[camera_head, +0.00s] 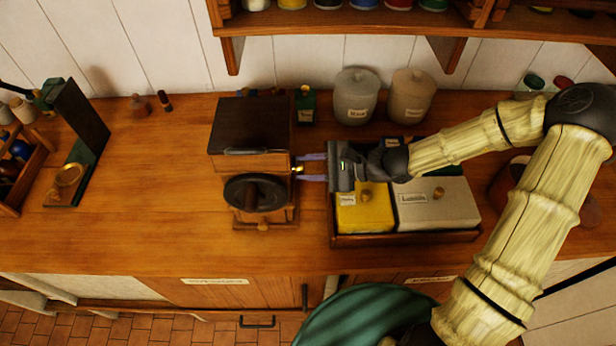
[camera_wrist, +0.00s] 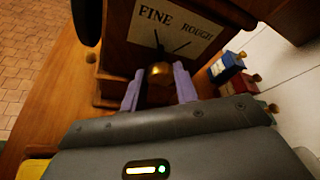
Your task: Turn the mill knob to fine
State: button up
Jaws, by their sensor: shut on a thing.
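The wooden mill (camera_head: 252,160) stands on the counter, left of my gripper. In the wrist view its side carries a pale label (camera_wrist: 176,30) reading FINE on the left and ROUGH on the right, with dark pointer lines below the words. The brass knob (camera_wrist: 160,72) sits under the label, between the purple fingers of my gripper (camera_wrist: 158,86). My gripper (camera_head: 312,168) reaches in from the right, level with the counter, and is shut on the knob. I cannot tell exactly which mark the knob points to.
A wooden tray (camera_head: 400,239) with a yellow box (camera_head: 364,212) and a white box (camera_head: 436,205) lies under my wrist. Two lidded jars (camera_head: 356,96) (camera_head: 410,97) stand behind. A scale-like stand (camera_head: 80,140) is far left.

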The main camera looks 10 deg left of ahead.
jog(key=n+b, duration=0.1)
jog(key=b, duration=0.3)
jog(key=n+t+y+b, duration=0.1)
jog(key=b, duration=0.4)
jog(key=shift+s+f+n, duration=0.1)
jog(key=shift+f+n, duration=0.2)
jog(key=shift+f, duration=0.05)
jog(key=shift+r+b, duration=0.2)
jog(key=shift+b, duration=0.3)
jog(key=o, duration=1)
jog(key=shift+r, duration=0.1)
notch_tip(320, 180, up, 10)
jog(key=shift+f+p, duration=0.1)
jog(key=shift+p, duration=0.95)
